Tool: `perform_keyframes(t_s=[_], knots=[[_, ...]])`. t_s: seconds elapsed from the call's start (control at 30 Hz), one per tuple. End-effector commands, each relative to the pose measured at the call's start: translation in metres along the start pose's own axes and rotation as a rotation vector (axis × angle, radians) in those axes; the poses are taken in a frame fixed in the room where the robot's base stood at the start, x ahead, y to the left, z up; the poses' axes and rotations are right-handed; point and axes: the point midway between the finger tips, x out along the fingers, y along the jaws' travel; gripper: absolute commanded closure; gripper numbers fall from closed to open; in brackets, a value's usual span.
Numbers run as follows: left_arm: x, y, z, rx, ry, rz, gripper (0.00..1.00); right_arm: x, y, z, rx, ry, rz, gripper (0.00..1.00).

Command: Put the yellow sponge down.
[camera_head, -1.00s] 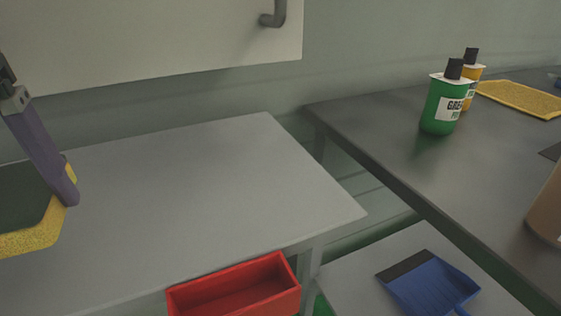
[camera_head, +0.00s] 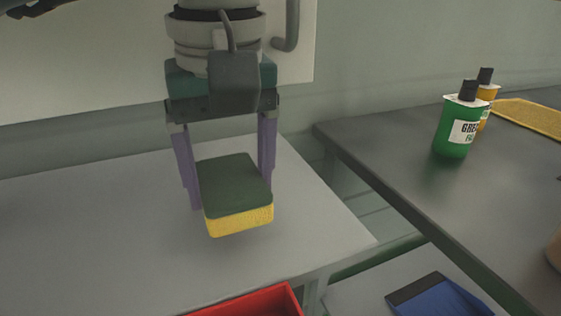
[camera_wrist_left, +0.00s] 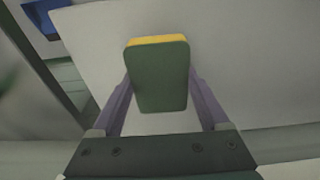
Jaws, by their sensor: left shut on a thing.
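The yellow sponge (camera_head: 240,220) has a dark green top face and a yellow lower part. My left gripper (camera_head: 232,192) is shut on it, with one purple finger on each side. The sponge is over the grey table (camera_head: 100,225), near its right end; I cannot tell for sure whether its underside touches the top. In the left wrist view the sponge (camera_wrist_left: 158,75) sits between the two fingers (camera_wrist_left: 157,95), its green face toward the camera and a yellow edge at the far side. My right gripper is not in view.
A red bin (camera_head: 250,303) is below the table's front edge. A blue dustpan (camera_head: 437,297) lies on a lower surface to the right. A dark counter (camera_head: 430,190) at right holds a green bottle (camera_head: 460,128), a yellow bottle (camera_head: 487,93) and a yellow cloth (camera_head: 530,118). The left of the table is clear.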

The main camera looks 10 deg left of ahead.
Motion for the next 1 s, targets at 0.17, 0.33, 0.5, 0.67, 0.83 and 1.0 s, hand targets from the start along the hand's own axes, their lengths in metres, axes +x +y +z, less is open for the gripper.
perform_keyframes(t_s=[0.17,0.33,0.5,0.67,0.83,1.0], knots=[[0.012,0.003,0.002,0.000,-0.002,-0.002,1.00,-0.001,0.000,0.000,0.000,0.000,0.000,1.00],[0.034,0.002,0.005,0.000,-0.002,-0.002,1.00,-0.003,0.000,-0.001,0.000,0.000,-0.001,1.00],[0.035,0.003,0.004,0.001,0.001,0.000,1.00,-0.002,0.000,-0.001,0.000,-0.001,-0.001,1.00],[0.039,0.003,0.005,0.001,0.001,0.000,1.00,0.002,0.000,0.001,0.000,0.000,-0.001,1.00],[0.038,0.003,0.004,0.000,0.000,0.000,0.07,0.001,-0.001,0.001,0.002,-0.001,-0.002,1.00],[0.038,0.002,0.005,0.000,0.000,0.000,0.00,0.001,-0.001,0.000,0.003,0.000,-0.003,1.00]])
